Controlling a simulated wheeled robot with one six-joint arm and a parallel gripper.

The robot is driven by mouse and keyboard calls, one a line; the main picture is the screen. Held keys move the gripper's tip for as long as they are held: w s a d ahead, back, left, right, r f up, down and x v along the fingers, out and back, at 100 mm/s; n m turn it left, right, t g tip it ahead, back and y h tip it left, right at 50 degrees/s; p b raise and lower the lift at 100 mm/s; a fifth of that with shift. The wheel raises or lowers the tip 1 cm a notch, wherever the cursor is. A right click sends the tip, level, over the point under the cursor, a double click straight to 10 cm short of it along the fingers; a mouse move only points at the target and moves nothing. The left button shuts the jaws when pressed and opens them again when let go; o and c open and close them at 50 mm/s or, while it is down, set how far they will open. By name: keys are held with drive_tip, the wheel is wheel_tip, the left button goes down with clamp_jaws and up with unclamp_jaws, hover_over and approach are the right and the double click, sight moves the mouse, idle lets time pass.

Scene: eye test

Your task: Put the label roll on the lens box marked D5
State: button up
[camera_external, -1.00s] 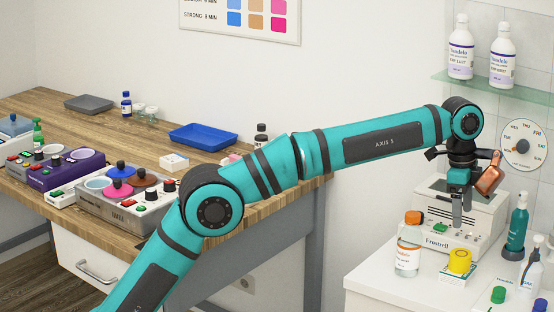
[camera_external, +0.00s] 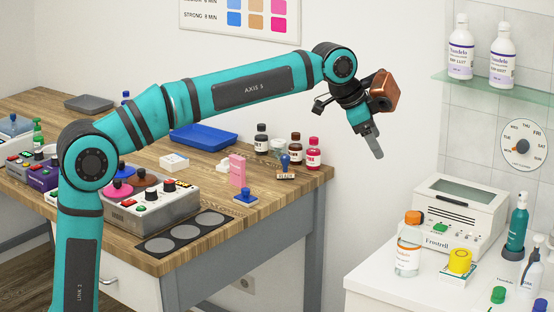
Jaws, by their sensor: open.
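My gripper (camera_external: 372,145) is in the air between the wooden bench and the white counter, pointing down and slightly right. It is open and nothing shows between its fingers. A yellow roll-like thing (camera_external: 459,259), which may be the label roll, rests on a small flat white and green box or card (camera_external: 457,276) on the white counter, well below and right of my gripper. I cannot read any D5 mark. A small white box (camera_external: 174,162) lies on the wooden bench; its marking is too small to read.
A white Frostell device (camera_external: 460,215), an orange-capped bottle (camera_external: 408,246) and a teal bottle (camera_external: 516,226) stand near the yellow thing. Dark bottles (camera_external: 296,148), a pink box (camera_external: 237,170) and a blue tray (camera_external: 203,137) are on the wooden bench (camera_external: 285,200). A gap separates bench and counter.

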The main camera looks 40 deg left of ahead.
drive_tip(key=s+a+r+n+t, duration=0.25)
drive_tip(key=s+a, duration=0.45)
drive_tip(key=a, duration=0.4)
drive_tip(key=s+a+r+n+t, duration=0.1)
drive_tip(key=s+a+n+t, duration=0.25)
drive_tip(key=s+a, duration=0.6)
drive_tip(key=s+a+f+n+t+y, duration=0.1)
drive_tip(key=s+a+f+n+t, duration=0.1)
drive_tip(key=s+a, duration=0.6)
drive_tip(key=s+a+f+n+t+y, duration=0.2)
drive_tip(key=s+a+f+n+t, duration=0.1)
drive_tip(key=s+a+f, duration=0.3)
drive_tip(key=s+a+t, duration=0.1)
drive_tip(key=s+a, duration=0.1)
drive_tip(key=s, duration=0.2)
drive_tip(key=shift+s, duration=0.15)
